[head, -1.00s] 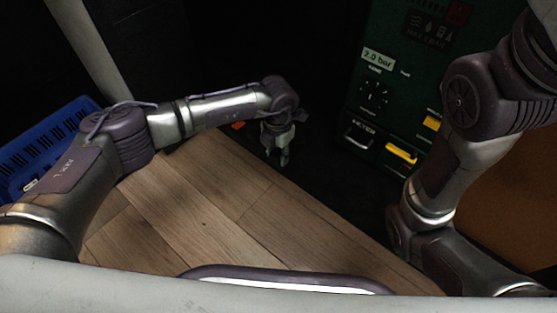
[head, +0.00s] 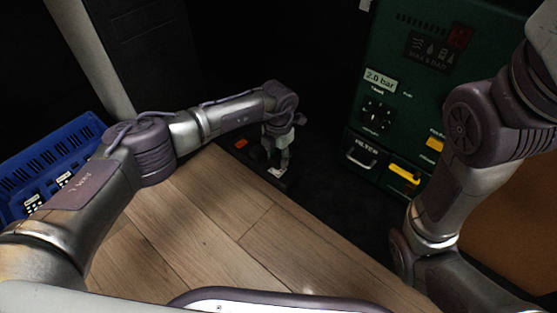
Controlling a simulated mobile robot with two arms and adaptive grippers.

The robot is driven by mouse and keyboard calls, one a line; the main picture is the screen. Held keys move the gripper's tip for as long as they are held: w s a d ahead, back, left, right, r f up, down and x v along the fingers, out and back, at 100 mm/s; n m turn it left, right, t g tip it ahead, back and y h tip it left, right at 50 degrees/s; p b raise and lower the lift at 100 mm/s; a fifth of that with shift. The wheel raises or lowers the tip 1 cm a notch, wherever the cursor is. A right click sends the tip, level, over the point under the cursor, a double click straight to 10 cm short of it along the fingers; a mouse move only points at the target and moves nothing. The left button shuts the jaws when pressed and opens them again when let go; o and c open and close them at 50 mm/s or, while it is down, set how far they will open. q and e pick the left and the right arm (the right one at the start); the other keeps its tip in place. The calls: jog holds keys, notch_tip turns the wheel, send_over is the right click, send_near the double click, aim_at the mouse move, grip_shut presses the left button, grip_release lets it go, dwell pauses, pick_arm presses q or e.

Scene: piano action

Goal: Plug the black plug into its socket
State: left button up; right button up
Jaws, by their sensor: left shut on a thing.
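My left gripper (head: 277,158) points down at the end of the left arm, in the middle of the head view. It is shut on the black plug, which is too small and dark to make out between the fingers. A dark socket strip (head: 254,162) with an orange-red switch (head: 240,143) lies along the far edge of the wooden surface. The gripper is over this strip, and a small pale patch (head: 277,173) shows by the fingertips. I cannot tell whether the plug touches a socket. My right arm shows at the right, but its gripper is out of view.
A green machine (head: 403,100) with a gauge label, knobs and yellow parts stands behind, to the right. A blue crate (head: 45,165) with slotted walls stands at the left. The wooden surface (head: 215,220) in front is clear. The floor behind the strip is dark.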

pick_arm(q)
jog(key=shift+f, duration=1.45)
dwell(3.0)
jog(key=o, duration=1.1)
jog(key=shift+o, duration=0.2)
notch_tip(320, 180, up, 12)
jog(key=shift+f, duration=0.1)
